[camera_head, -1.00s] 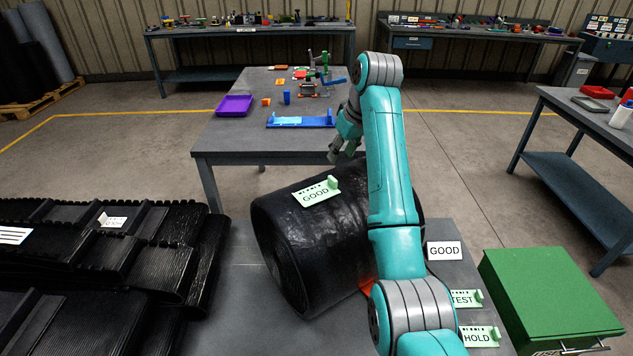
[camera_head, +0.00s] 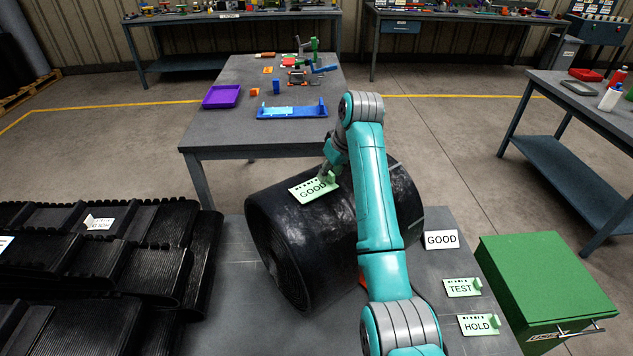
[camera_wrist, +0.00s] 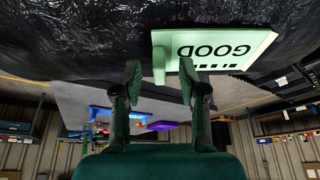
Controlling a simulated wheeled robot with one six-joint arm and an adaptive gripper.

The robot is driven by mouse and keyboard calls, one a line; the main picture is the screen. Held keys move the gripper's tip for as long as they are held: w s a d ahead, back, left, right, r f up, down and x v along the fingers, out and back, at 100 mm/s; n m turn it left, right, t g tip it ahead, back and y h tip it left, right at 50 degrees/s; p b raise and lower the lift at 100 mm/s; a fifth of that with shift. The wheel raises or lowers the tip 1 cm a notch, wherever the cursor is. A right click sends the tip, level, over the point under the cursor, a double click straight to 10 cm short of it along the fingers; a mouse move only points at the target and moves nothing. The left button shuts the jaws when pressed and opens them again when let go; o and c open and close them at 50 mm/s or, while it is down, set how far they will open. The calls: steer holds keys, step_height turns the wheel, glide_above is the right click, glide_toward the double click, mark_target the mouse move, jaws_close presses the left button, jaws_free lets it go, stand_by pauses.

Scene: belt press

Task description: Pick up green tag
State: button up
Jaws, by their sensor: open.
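A pale green tag marked GOOD (camera_head: 311,190) lies on top of the black roll (camera_head: 290,235), with a small upright tab at its right end. My gripper (camera_head: 328,170) is right at that tab. In the wrist view my gripper (camera_wrist: 160,78) is open, its two fingertips on either side of the tag's tab, and the green tag (camera_wrist: 222,50) extends to the right. I cannot tell whether a finger touches it. Two more pale green tags, TEST (camera_head: 461,288) and HOLD (camera_head: 478,325), lie on the grey table at the right.
A white GOOD card (camera_head: 441,240) lies beside the roll. A green cabinet (camera_head: 545,285) stands at the right and folded black belts (camera_head: 120,250) at the left. Behind the roll, a grey table (camera_head: 225,130) holds a purple tray (camera_head: 222,96) and a blue bracket (camera_head: 292,111).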

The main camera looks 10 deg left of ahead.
jaws_close()
steer(key=shift+r, duration=0.1)
step_height(320, 180, up, 10)
stand_by(0.7)
step_height(320, 180, down, 5)
steer(key=shift+f, duration=0.1)
stand_by(0.3)
